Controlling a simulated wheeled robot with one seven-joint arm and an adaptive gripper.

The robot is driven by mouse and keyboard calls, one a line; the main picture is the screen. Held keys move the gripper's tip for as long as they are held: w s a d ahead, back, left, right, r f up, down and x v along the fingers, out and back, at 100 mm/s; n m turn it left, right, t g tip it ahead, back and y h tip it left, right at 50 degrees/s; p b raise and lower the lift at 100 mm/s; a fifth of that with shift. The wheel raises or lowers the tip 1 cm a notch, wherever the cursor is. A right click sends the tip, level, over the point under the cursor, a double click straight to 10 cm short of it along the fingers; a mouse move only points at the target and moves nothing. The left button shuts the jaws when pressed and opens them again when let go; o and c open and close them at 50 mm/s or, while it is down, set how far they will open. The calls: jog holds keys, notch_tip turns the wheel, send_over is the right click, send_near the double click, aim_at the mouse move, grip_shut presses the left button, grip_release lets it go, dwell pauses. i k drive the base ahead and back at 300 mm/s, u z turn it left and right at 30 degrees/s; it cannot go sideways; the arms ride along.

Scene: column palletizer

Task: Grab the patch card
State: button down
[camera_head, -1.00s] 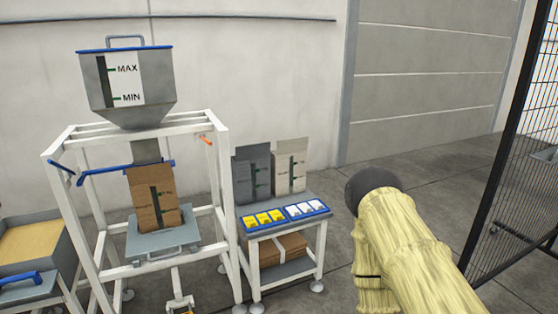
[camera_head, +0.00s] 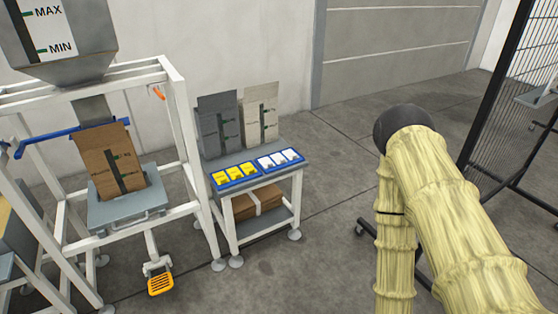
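Two blue-rimmed trays lie side by side on a small grey-topped table (camera_head: 207,172). The left tray (camera_head: 217,188) holds several yellow cards (camera_head: 236,174). The right tray (camera_head: 301,158) holds several white cards (camera_head: 278,159). The print on the cards is too small to read, so I cannot tell which is the patch card. My arm, in a pale yellow sleeve with a dark round joint, fills the right side of the view, well apart from the table. My gripper is not in view.
A grey bag (camera_head: 219,129) and a beige bag (camera_head: 261,118) stand behind the trays. Flat brown cardboard (camera_head: 258,203) lies on the lower shelf. A white frame with a hopper (camera_head: 62,45) and a brown bag (camera_head: 107,160) stands left. A mesh fence (camera_head: 500,105) stands right. Floor before the table is clear.

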aim_at(278, 158)
jog(key=u, duration=0.05)
jog(key=k, duration=0.45)
jog(key=u, duration=0.75)
jog(key=i, duration=2.2)
jog(key=z, duration=0.75)
jog(key=i, duration=0.6)
jog(key=z, duration=0.3)
